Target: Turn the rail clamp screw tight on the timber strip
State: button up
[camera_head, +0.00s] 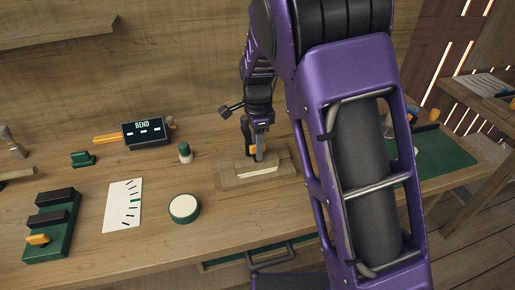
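A pale timber strip (270,168) lies on a wider wooden board (228,181) on the workbench. My gripper (257,153) points down right over the strip, near its middle. A small orange part (252,149) shows at the gripper's fingers; I cannot tell whether it is held or is part of a clamp. A grey upright piece beside it reaches down to the strip. The rail clamp and its screw cannot be made out clearly at this size. Whether the fingers are open or shut is too small to tell.
A "BEND" display (144,131), a small green-and-white bottle (185,152), a round green-rimmed disc (184,208), a marked white card (122,205) and a green rack with black bars (52,226) stand left. A green mat (447,158) lies right. My purple arm hides the bench's right middle.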

jog(key=shift+r+p, duration=2.15)
jog(key=shift+r, duration=0.35)
